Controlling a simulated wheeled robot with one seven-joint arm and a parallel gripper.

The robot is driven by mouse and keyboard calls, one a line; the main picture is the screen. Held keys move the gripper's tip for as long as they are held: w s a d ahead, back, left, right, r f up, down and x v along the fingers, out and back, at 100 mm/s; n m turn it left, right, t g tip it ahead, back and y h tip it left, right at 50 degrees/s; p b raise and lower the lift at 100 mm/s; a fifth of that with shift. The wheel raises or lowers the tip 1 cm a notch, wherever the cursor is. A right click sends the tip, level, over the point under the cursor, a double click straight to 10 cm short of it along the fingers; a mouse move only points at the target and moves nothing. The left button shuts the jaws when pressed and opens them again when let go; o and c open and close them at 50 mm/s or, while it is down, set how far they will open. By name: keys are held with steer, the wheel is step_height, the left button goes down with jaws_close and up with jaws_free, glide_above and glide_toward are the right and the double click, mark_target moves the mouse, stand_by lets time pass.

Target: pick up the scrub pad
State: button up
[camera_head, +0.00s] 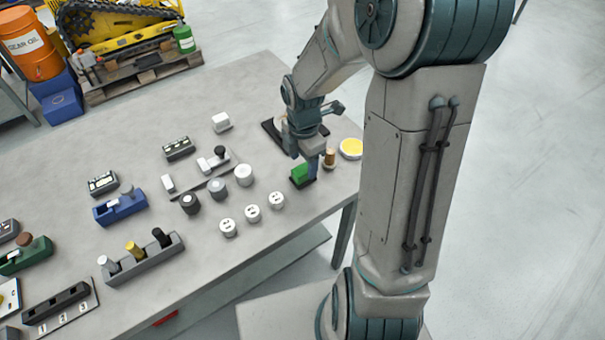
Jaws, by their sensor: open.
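The scrub pad looks to be the small green block (299,173) with a dark lower edge, lying on the grey table near its right end. My gripper (303,163) points down at it and is open. Its fingers are right at the pad, one in front of part of it. I cannot tell whether they straddle it or touch it. My wrist and gripper hide part of the pad's far side.
A wooden-coloured cylinder (329,158) and a yellow round dish (351,149) stand close on the right. Several white and dark knobs, such as the white one (243,175), are to the left.

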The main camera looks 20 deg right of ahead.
mark_target(303, 169)
steer(key=shift+s+f, duration=0.1)
steer(key=shift+f, duration=1.75)
steer(key=c, duration=1.1)
steer(key=shift+o, duration=0.2)
steer(key=shift+r, duration=0.15)
step_height(303, 169, up, 4)
steer(key=shift+r, duration=0.15)
steer(key=s+d+r, duration=0.2)
steer(key=d+r, duration=0.4)
steer(key=d, duration=0.5)
steer(key=shift+d+r, duration=0.25)
steer(key=shift+o, duration=0.4)
steer(key=shift+a, duration=0.1)
